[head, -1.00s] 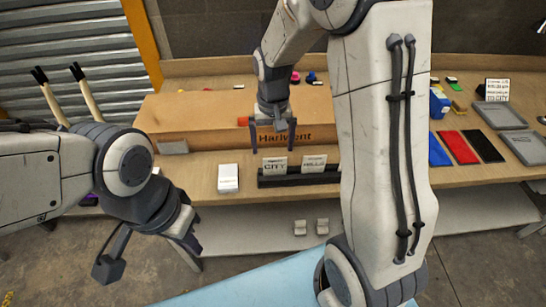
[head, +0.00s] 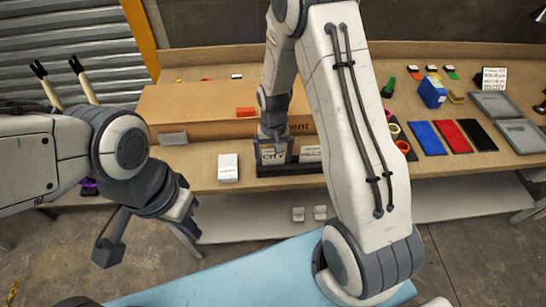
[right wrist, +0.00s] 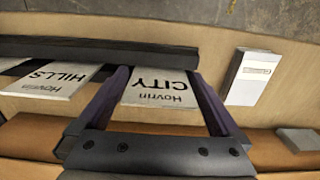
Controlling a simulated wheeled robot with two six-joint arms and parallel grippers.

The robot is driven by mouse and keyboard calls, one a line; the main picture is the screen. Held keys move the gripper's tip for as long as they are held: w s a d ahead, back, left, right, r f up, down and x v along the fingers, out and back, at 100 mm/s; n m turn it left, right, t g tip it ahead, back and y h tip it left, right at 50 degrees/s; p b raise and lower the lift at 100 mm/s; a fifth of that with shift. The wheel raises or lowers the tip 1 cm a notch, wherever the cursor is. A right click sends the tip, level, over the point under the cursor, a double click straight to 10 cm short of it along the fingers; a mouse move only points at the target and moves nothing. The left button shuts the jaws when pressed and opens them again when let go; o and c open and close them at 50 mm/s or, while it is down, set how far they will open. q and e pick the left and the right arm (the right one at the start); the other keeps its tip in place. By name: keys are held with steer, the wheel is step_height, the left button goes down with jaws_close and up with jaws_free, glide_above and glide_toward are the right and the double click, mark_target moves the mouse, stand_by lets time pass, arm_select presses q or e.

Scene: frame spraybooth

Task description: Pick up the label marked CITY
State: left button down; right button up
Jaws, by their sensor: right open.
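The label marked CITY (head: 273,158) is a pale card standing in a black holder (head: 290,170) on the workbench; it shows upside down in the right wrist view (right wrist: 160,92). My right gripper (head: 274,157) is open, its fingers on either side of the CITY label in the right wrist view (right wrist: 157,78). Whether the fingers touch the card I cannot tell. The label marked HILLS (head: 311,153) stands beside it in the same holder, also seen in the right wrist view (right wrist: 55,80). My left gripper (head: 150,247) is open and empty, away from the bench.
A white box (head: 228,168) stands left of the holder. A long cardboard box (head: 190,107) lies behind it. Blue (head: 426,138), red (head: 450,136) and black pads and grey trays (head: 520,135) lie to the right. Bare bench shows left of the white box.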

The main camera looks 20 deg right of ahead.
steer(key=shift+c, duration=0.3)
steer(key=c, duration=1)
steer(key=shift+r, duration=0.15)
